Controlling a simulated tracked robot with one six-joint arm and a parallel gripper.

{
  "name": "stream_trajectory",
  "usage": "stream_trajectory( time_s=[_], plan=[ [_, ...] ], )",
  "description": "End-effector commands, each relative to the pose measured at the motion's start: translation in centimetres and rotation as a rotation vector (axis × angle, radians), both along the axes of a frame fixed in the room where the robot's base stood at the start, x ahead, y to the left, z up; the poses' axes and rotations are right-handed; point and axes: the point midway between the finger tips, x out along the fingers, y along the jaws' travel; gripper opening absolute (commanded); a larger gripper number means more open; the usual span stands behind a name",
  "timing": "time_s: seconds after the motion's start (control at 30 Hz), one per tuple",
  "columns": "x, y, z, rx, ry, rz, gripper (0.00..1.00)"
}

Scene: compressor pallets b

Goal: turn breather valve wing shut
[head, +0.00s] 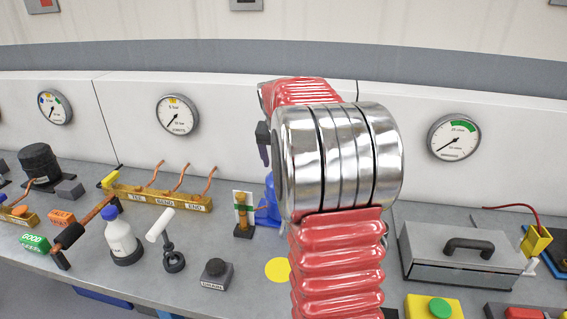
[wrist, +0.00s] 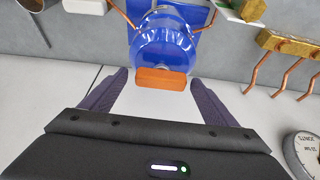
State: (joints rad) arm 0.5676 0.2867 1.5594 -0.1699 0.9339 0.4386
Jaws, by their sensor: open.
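The orange wing (wrist: 161,79) shows in the wrist view as a flat bar across the front of a round blue valve body (wrist: 162,42). My gripper (wrist: 159,77) is open, with one dark finger on each side of the wing. A gap shows between the wing and each finger, so neither appears to touch it; the depth is hard to tell. In the head view the blue body (head: 268,208) is partly hidden behind my red and silver arm. The wing is hidden there, and only a dark part of my gripper (head: 263,143) shows.
Copper pipes meet the blue body in the wrist view. A grey lidded box (head: 462,262) is at right. A brass manifold (head: 165,198) and white bottle (head: 121,240) are at left.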

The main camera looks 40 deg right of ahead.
Motion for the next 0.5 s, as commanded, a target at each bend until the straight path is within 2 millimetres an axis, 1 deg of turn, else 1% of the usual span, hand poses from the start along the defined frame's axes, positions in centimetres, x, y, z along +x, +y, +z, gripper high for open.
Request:
stream_trajectory(
  time_s=[0.17, 0.27, 0.37, 0.5],
  plan=[
    [0.0, 0.1, 0.2, 0.000, -0.001, 0.001, 0.81],
    [-0.1, 0.3, 0.8, -0.001, -0.002, 0.001, 0.81],
    [-0.3, 0.6, 1.8, -0.002, -0.004, 0.002, 0.81],
    [-0.8, 1.2, 3.8, -0.002, -0.004, 0.002, 0.81]
  ],
)
